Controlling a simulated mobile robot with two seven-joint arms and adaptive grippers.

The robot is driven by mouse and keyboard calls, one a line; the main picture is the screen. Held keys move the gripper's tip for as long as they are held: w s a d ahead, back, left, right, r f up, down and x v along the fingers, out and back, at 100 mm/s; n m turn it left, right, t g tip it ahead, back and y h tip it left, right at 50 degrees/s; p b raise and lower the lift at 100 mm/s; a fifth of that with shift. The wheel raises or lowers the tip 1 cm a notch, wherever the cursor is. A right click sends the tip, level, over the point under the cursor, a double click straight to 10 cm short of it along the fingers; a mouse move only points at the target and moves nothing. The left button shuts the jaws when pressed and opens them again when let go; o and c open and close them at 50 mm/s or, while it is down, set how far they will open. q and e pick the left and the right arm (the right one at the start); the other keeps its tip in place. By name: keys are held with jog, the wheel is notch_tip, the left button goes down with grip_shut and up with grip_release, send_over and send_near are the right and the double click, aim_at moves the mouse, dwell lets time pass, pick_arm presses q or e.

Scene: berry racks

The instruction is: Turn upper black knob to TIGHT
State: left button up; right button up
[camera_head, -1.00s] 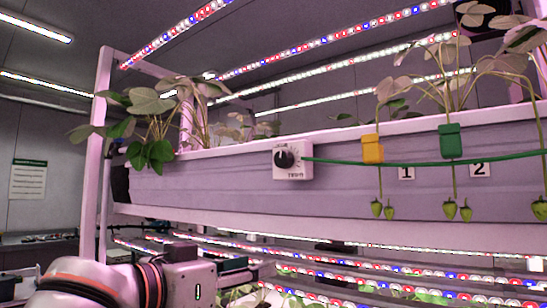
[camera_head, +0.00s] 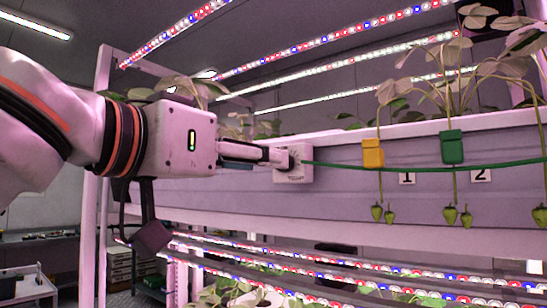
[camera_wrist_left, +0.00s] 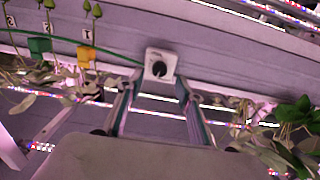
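A black knob sits on a small white square plate (camera_head: 297,165) on the front of the upper rack's gutter. In the head view my left gripper (camera_head: 272,155) reaches it from the left and hides most of the knob. In the left wrist view the black knob (camera_wrist_left: 159,69) shows clearly, facing the gripper. My left gripper's two fingers (camera_wrist_left: 157,84) are spread apart, with the knob lying ahead between their tips. I cannot tell whether they touch it. The plate's lettering is too small to read now. My right gripper is not in view.
A green hose (camera_head: 405,168) runs right from the plate along the gutter. Yellow (camera_head: 372,153) and green (camera_head: 453,147) clips hold plant stems with hanging berries. Number labels 1 (camera_head: 407,178) and 2 (camera_head: 480,176) are beside them. Light strips (camera_head: 330,270) run below the gutter.

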pick_arm(q)
jog(key=p+x, duration=0.1)
jog(key=x, duration=0.3)
jog(key=shift+w+d, duration=0.15)
jog(key=shift+w, duration=0.05)
grip_shut()
